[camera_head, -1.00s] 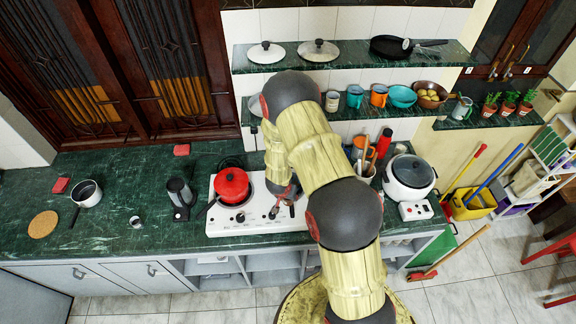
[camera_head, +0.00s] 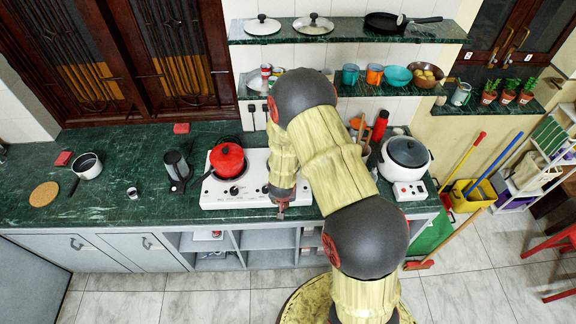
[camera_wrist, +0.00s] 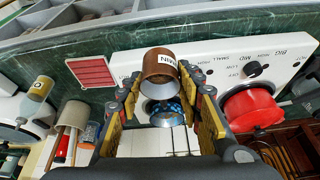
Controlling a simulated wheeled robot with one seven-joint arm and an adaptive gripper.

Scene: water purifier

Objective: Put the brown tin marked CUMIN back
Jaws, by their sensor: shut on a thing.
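The brown tin (camera_wrist: 160,66) is in the wrist view, with a white label whose visible letters end in "MIN". It sits tilted between the fingertips of my gripper (camera_wrist: 162,88), which is shut on it. In the head view my gripper (camera_head: 281,207) hangs at the front edge of the white stove (camera_head: 250,185), right of the red pot (camera_head: 227,160). Several small tins (camera_head: 270,72) stand at the left end of the lower wall shelf (camera_head: 345,88), partly hidden by my arm.
Mugs (camera_head: 350,74), a teal bowl (camera_head: 397,76) and a brown bowl (camera_head: 425,78) line the lower shelf. A rice cooker (camera_head: 405,160) stands right of the stove, a French press (camera_head: 178,168) left of it.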

